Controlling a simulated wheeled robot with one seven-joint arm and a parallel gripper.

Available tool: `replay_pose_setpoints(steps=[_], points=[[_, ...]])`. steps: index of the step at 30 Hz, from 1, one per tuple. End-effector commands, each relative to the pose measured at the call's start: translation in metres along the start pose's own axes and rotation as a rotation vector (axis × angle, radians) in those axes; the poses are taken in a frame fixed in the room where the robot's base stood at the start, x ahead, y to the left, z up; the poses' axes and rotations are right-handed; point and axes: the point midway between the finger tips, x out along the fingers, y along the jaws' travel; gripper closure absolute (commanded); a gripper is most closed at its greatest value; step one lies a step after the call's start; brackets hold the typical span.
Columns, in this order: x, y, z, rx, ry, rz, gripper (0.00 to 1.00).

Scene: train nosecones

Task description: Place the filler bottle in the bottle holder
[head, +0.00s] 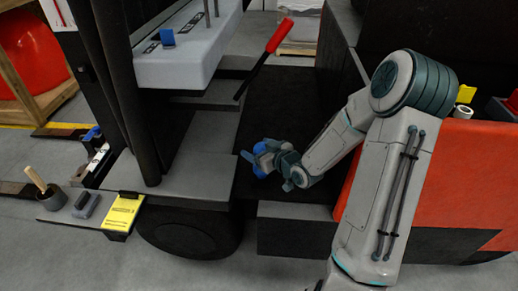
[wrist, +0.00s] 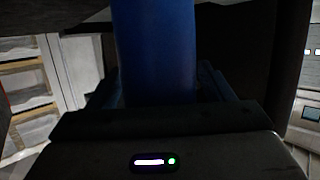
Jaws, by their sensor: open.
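The filler bottle appears to be the blue cylinder (head: 263,148) at my gripper (head: 270,166) in the head view. In the wrist view the blue cylinder (wrist: 155,50) stands large in the middle, between the dark fingers of my gripper (wrist: 160,85). The fingers are open around it, one on each side. Whether they touch it cannot be told. Its lower part is hidden behind the gripper body and its top is cut off by the frame. I cannot make out a bottle holder for certain in either view.
A forklift-like vehicle surrounds the arm, with a grey step (head: 190,178), dark floor (head: 285,110) and red lever (head: 279,36). A red body panel (head: 450,170) is right. At left are a dark cup with a wooden handle (head: 53,198) and a yellow card (head: 121,213).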

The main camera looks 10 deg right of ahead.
Motion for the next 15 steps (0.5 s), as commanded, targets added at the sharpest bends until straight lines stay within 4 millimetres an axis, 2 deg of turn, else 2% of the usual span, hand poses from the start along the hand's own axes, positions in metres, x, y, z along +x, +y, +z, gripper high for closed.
replay_pose_setpoints(steps=[4,7,15], points=[[-0.001,0.001,-0.001,0.002,0.0,0.001,0.26],[-0.015,0.001,-0.002,-0.001,-0.002,0.002,0.26],[-0.079,0.0,-0.006,0.0,-0.001,0.005,0.26]])
